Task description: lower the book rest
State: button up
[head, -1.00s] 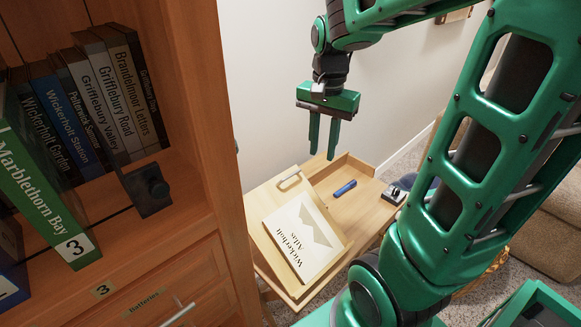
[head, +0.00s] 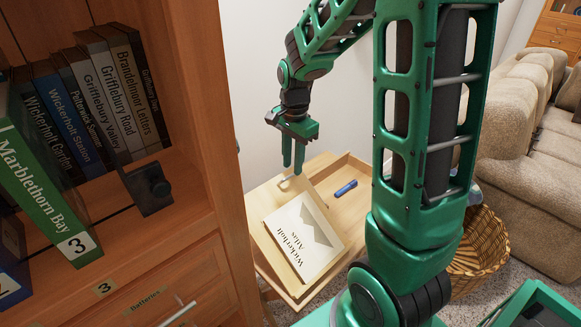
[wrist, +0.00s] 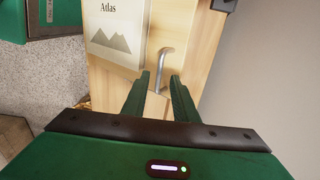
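The book rest (head: 264,247) is a tilted light-wood board on a wooden stand, its raised side along the right. A cream book titled Wickerholt Atlas (head: 302,237) lies on it. A grey metal bar handle (wrist: 166,66) is fixed near the board's far end. My gripper (head: 293,168) points down just above that end. In the wrist view my gripper (wrist: 160,75) is open and empty, with the handle ahead, roughly between the fingertips. Whether the fingers touch the handle I cannot tell. In the head view the fingers partly cover the handle.
A blue pen (head: 345,188) lies in the wooden tray (head: 350,207) right of the rest. A bookcase (head: 222,130) stands close on the left, with a white wall behind. A wicker basket (head: 478,243) and a beige sofa (head: 540,150) are on the right.

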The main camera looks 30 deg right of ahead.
jog(key=shift+f, duration=1)
grip_shut()
jog(key=shift+w+r, duration=0.1)
jog(key=shift+w, duration=0.05)
dwell(0.6)
